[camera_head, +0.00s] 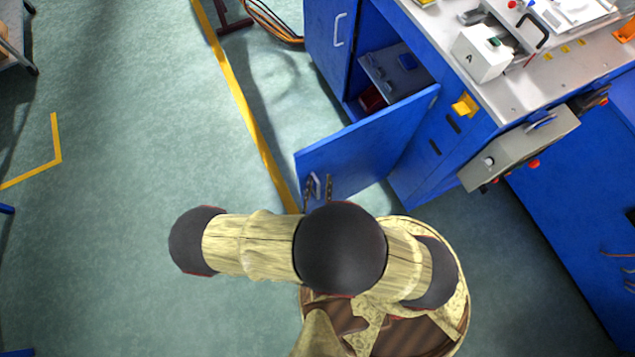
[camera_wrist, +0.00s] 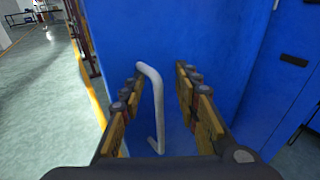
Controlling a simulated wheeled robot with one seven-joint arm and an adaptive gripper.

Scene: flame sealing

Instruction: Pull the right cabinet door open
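The right cabinet door (camera_head: 370,150) is blue and stands wide open, swung out from the cabinet. Its pale bent-bar handle (camera_wrist: 155,105) is on the door's outer face near the free edge. My gripper (camera_wrist: 160,78) is open, with one finger on each side of the handle and visible gaps between. In the head view, the fingertips of my gripper (camera_head: 318,190) show at the door's lower left end, partly hidden by my arm.
The open cabinet shows a grey box-like unit (camera_head: 395,70) and a dark red item (camera_head: 372,98) inside. The metal worktop (camera_head: 500,90) carries a white box (camera_head: 482,55). A grey control box (camera_head: 520,148) juts from the bench front.

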